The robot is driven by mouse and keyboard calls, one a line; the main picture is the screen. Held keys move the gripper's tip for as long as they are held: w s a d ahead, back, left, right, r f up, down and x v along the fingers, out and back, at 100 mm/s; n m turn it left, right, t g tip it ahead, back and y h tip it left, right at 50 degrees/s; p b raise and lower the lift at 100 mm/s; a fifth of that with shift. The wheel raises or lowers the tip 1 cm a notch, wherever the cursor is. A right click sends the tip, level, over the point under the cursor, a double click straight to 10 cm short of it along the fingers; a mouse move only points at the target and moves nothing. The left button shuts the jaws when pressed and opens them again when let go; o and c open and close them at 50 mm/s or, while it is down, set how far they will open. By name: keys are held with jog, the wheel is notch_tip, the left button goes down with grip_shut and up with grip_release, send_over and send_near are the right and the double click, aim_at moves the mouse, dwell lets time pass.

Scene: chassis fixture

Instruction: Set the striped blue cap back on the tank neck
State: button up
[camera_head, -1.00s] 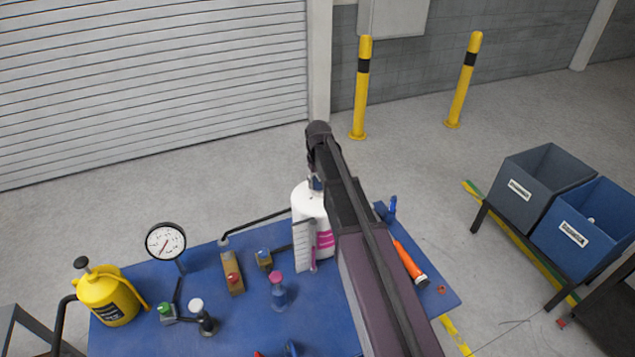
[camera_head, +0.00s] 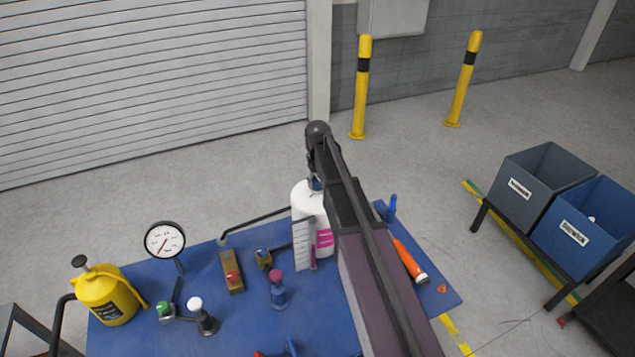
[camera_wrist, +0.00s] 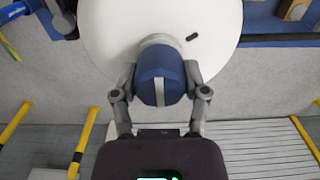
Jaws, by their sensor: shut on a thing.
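The striped blue cap (camera_wrist: 150,80), dark blue with a pale stripe, sits between the fingers of my gripper (camera_wrist: 160,84) in the wrist view. The fingers are shut on it from both sides. The white tank (camera_wrist: 218,32) is right behind the cap, and its grey neck (camera_wrist: 157,41) shows at the cap's far edge. The cap appears in line with the neck; whether it is fully seated I cannot tell. In the head view the tank (camera_head: 302,199) stands at the back of the blue table, and my arm hides most of the gripper and cap.
The blue table (camera_head: 220,325) holds a yellow can (camera_head: 103,297), a round gauge (camera_head: 165,240), several knobs and valves, and an orange-handled tool (camera_head: 408,260). A grey bin (camera_head: 540,175) and a blue bin (camera_head: 592,228) stand at right. Yellow posts (camera_head: 361,90) stand behind.

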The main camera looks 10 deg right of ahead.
jog(key=shift+f, duration=0.1)
jog(key=o, duration=1)
jog(key=shift+r+p, duration=3)
jog(key=shift+r, duration=0.05)
